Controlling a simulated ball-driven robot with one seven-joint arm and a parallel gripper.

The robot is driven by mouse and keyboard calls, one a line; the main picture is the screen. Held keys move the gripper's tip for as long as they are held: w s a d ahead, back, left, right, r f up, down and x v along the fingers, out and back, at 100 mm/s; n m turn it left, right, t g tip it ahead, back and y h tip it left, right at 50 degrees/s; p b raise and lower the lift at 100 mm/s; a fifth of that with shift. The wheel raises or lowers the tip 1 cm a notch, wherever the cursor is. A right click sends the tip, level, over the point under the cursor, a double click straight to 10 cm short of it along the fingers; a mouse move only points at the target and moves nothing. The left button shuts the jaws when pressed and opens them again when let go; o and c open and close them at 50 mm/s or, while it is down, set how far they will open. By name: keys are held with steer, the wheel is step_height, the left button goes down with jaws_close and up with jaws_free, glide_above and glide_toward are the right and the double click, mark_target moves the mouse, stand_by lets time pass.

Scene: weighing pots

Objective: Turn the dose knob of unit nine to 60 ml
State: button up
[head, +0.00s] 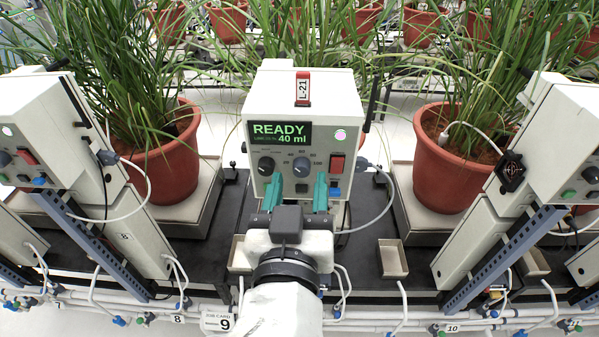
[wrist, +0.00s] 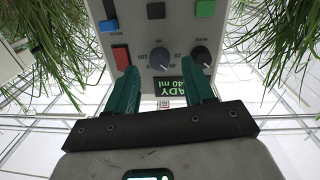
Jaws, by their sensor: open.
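Unit nine (head: 335,95) is a white box facing me, with the job card "9" on the rail below it. Its display (head: 280,133) reads "READY" and "40 ml". The grey dose knob (head: 302,166) sits in a ring of numbers; it also shows in the wrist view (wrist: 162,60). A darker knob (head: 266,165) is to its left. My gripper (head: 296,180) is open, its two teal fingers spread below and to either side of the dose knob. In the wrist view my gripper (wrist: 160,72) straddles the knob's place. I cannot tell whether the fingers touch it.
A red switch (head: 337,163) and a blue button (head: 335,193) are right of the dose knob. Similar units stand left (head: 85,150) and right (head: 535,150). Potted grasses (head: 172,165) stand behind, with leaves overhanging. A small empty tray (head: 392,258) lies at right on the dark bench.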

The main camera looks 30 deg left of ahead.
steer(key=shift+x, duration=0.9)
jaws_close()
